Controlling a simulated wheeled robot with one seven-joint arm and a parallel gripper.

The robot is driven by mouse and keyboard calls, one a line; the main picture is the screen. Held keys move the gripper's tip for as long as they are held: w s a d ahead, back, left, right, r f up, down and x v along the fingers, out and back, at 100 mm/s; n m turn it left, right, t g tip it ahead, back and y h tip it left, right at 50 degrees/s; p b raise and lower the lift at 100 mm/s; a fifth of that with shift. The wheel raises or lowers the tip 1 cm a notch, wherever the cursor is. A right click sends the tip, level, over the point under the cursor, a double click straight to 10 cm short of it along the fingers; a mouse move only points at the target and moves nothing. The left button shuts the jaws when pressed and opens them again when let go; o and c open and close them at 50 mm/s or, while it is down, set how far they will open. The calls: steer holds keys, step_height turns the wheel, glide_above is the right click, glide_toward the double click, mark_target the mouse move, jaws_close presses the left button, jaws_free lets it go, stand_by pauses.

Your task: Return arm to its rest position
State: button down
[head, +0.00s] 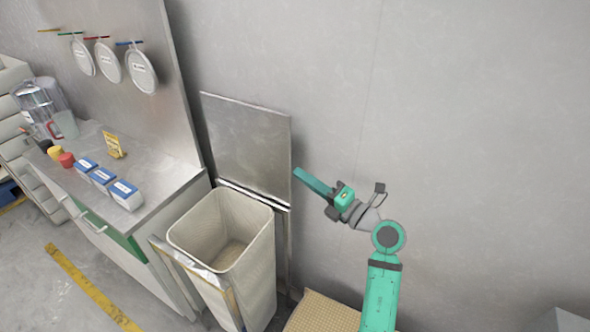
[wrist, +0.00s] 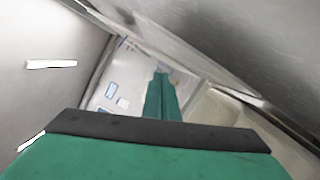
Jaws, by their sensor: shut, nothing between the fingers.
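My arm is green and grey and rises at the lower right of the head view, bent at a round joint.
An open beige bin (head: 262,250) stands below and left of my gripper, with its metal lid (head: 247,140) upright. A metal counter (head: 170,186) with several small boxes and cups is at left. A grey wall (head: 470,130) lies behind my arm.

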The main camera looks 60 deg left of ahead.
steer(key=shift+d, duration=0.5)
steer(key=shift+w, duration=0.1)
steer(key=d+f+m+t+h, duration=0.1)
steer(key=d+f+m+t, duration=0.2)
steer(key=d+m+t, duration=0.7)
steer(key=d+f+m+t+h, duration=0.2)
steer(key=d+f+m+t, duration=0.1)
steer(key=d+m+t, duration=0.65)
steer(key=d+f+m+t+h, duration=0.1)
steer(key=d+f+m+t, duration=0.2)
steer(key=d+m+t, duration=0.7)
steer(key=s+d+f+m+g+h, duration=0.4)
steer(key=s+d+f+m+h, duration=0.2)
steer(key=d, duration=0.5)
steer(key=s+d+f+m+g+h, duration=0.4)
steer(key=s+d+f+m+h, duration=0.3)
steer(key=s+d+m, duration=0.2)
steer(key=shift+s+d+f+h, duration=0.25)
steer(key=shift+s+d+h, duration=0.15)
steer(key=shift+s+d, duration=0.8)
